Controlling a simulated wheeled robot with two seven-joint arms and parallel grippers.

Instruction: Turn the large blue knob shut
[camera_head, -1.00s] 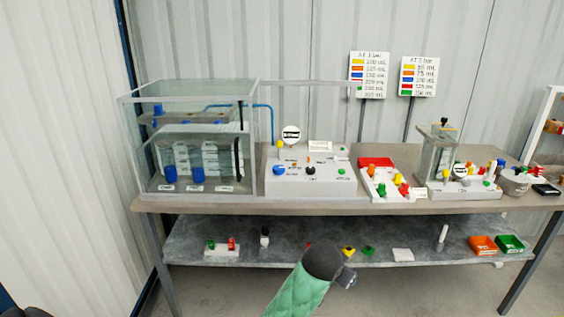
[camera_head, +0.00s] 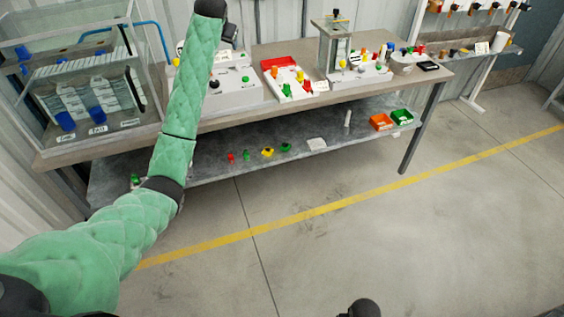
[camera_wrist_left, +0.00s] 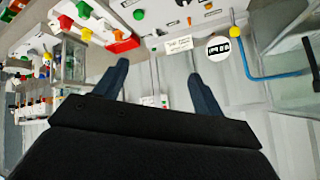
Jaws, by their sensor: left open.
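The grey-white control box (camera_head: 235,90) stands on the table beside the glass tank. My left arm crosses in front of its left part, and I cannot make out the large blue knob there now. In the left wrist view, the box's edge (camera_wrist_left: 185,14) runs along the top, with a green knob (camera_wrist_left: 138,14) and a round display (camera_wrist_left: 218,47); no blue knob shows clearly. My left gripper (camera_head: 231,27) is raised over the box in the head view. Its two dark fingers are apart and empty in the left wrist view (camera_wrist_left: 163,84).
The glass tank (camera_head: 140,60) with blue parts stands left of the box. Right of it are a white tray (camera_head: 275,68) of coloured pieces and a second small device (camera_head: 357,72). Small coloured parts lie on the lower shelf (camera_head: 210,170). The floor in front is clear.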

